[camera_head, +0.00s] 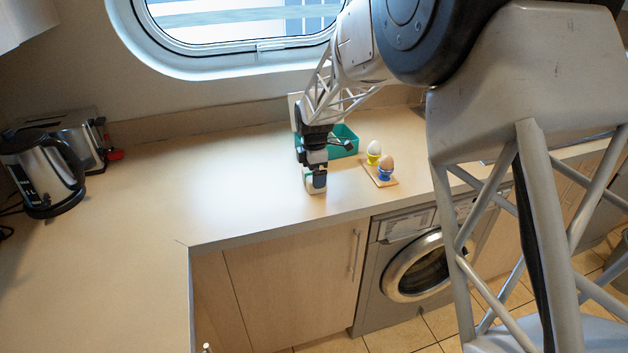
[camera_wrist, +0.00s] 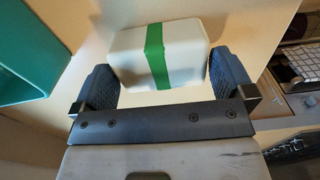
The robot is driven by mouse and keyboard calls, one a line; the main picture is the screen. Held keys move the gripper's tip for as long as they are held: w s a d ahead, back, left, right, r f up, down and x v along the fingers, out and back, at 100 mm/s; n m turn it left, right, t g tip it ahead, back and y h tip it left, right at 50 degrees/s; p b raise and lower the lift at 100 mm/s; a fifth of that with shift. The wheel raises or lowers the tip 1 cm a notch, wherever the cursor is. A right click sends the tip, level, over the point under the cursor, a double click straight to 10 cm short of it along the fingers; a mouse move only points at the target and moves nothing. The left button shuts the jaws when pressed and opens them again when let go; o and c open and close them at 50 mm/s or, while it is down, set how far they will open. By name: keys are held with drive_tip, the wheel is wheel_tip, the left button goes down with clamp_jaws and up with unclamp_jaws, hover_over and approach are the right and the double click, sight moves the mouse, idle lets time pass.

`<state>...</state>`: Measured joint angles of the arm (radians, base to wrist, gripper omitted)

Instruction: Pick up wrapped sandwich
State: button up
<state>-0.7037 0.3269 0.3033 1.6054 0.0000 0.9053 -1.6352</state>
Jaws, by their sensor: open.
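The wrapped sandwich (camera_wrist: 188,57) is a pale block with a green band around its middle. In the wrist view it lies on the counter between the two fingers of my gripper (camera_wrist: 162,85). The fingers are open, one on each side of it, with the right finger very close to its end; I cannot tell whether they touch it. In the head view my gripper (camera_head: 318,182) points down at the counter near its front edge. The sandwich (camera_head: 309,184) is mostly hidden behind the fingers there.
A teal bin (camera_head: 345,138) stands just behind my gripper; it also shows in the wrist view (camera_wrist: 28,50). A board (camera_head: 376,180) with two eggs in cups is to the right. A kettle (camera_head: 45,172) and toaster (camera_head: 78,133) stand far left. The counter (camera_head: 200,190) between is clear.

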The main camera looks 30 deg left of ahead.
drive_tip(key=shift+f, duration=0.65)
drive_tip(key=shift+c, duration=0.3)
drive_tip(key=c, duration=0.6)
drive_tip(key=shift+o, duration=0.2)
drive_tip(key=shift+r, duration=0.2)
drive_tip(key=shift+r, duration=0.55)
drive_tip(key=shift+s+d+r, duration=0.15)
drive_tip(key=shift+r, duration=0.4)
drive_tip(key=shift+s+d+r, duration=0.1)
drive_tip(key=shift+s+r, duration=0.05)
drive_tip(key=shift+r, duration=0.4)
drive_tip(key=s+d+r, duration=0.1)
drive_tip(key=s+d, duration=0.8)
drive_tip(key=s, duration=0.2)
drive_tip(key=shift+s+d+r, duration=0.2)
drive_tip(key=shift+s+d, duration=0.15)
drive_tip(key=shift+s, duration=0.05)
